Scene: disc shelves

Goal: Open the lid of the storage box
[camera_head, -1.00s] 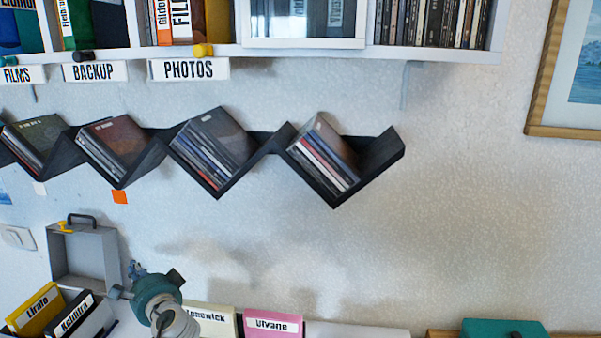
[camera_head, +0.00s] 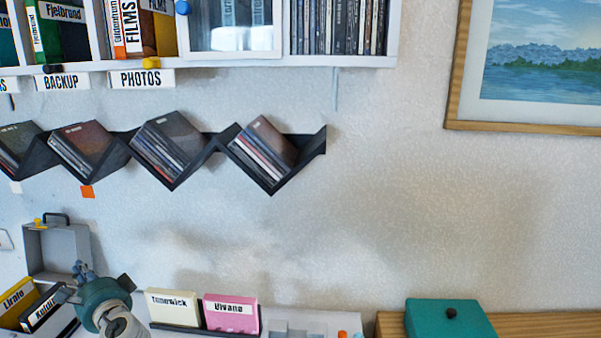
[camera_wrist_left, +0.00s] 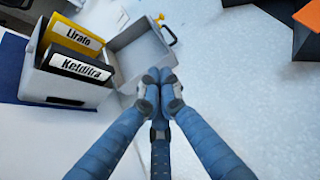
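The grey storage box (camera_wrist_left: 65,88) is at the upper left of the left wrist view, holding a yellow case (camera_wrist_left: 75,38) and a black case (camera_wrist_left: 80,68). Its grey lid (camera_head: 57,250), with a black handle and yellow latch, stands open; it also shows in the left wrist view (camera_wrist_left: 140,58). My left gripper (camera_head: 80,268) is in front of the lid in the head view. In the left wrist view its fingers (camera_wrist_left: 155,85) are together with nothing visible between them, just below the lid; contact is unclear. My right gripper is out of view.
A teal box (camera_head: 445,320) with a black knob sits on a wooden surface at the right. A cream case (camera_head: 172,308) and pink case (camera_head: 231,314) stand right of my left arm. A black zigzag shelf (camera_head: 312,144) holds discs above.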

